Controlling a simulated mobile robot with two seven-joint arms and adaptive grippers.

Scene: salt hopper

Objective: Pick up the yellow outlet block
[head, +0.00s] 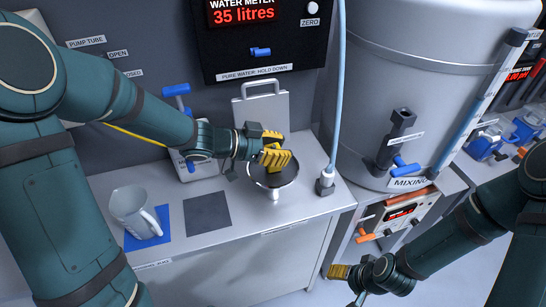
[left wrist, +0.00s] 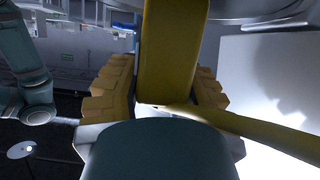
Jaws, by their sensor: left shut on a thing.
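The yellow outlet block (left wrist: 172,50) fills the upper middle of the left wrist view. It stands between the ridged yellow fingers of my left gripper (head: 271,148), which is shut on it. A yellow tube (left wrist: 262,132) runs from near the block to the right in that view. In the head view the block is hard to tell from the yellow fingers, which are above a round metal bowl (head: 283,190) on the counter. My right gripper (head: 338,272) is low at the lower right of the head view, away from the counter, and its opening cannot be made out.
A grey jug (head: 135,212) stands on a blue square at the counter's left, beside a dark square (head: 207,213). A light blue hose (head: 338,90) hangs right of the bowl. The large mixing tank (head: 430,90) stands at right. The counter's front strip is clear.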

